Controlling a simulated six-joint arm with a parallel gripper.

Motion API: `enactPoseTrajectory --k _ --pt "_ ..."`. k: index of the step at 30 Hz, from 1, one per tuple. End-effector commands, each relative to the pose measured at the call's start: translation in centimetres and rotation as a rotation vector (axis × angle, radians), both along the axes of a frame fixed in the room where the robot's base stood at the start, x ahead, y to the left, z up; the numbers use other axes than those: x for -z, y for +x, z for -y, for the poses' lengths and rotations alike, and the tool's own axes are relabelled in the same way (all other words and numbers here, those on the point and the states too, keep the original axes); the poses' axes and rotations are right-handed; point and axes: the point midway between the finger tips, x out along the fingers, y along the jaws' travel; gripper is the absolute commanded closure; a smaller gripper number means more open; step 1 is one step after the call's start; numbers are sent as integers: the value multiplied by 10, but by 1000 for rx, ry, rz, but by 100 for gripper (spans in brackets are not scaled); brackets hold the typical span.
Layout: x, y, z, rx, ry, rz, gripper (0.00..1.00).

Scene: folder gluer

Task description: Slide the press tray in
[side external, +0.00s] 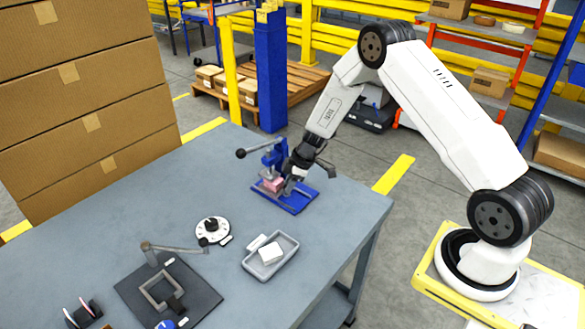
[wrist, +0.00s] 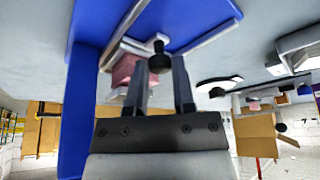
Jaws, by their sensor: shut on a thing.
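A blue press (side external: 272,158) stands on a blue base plate (side external: 297,201) near the table's far right edge, with a lever ending in a black ball (side external: 240,154). A pink block (side external: 272,184) sits low at the press; it also shows in the wrist view (wrist: 124,70), on the pale press tray (wrist: 133,46). My gripper (side external: 287,181) is down at the press. In the wrist view its fingers (wrist: 159,78) are shut on a black knob (wrist: 159,56) at the tray's near edge. How far the tray sits under the press is hard to tell.
A grey bin (side external: 285,262) with white pieces, a white dial (side external: 212,231) and a dark plate with a clamp frame (side external: 160,292) stand nearer on the table. Stacked cartons (side external: 80,90) rise at the left. The table between them and the press is clear.

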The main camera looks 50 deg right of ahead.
Motion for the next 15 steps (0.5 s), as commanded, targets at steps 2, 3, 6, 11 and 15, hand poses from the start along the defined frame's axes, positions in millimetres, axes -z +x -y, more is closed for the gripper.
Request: enactPoseTrajectory --k 2,3,6,11,15 --pt "0 9 0 -1 0 2 100" --pt "0 12 0 1 -1 1 100" --pt "0 18 0 2 -2 0 100" --pt "0 20 0 2 -4 1 100" --pt "-1 21 0 3 -5 4 100"
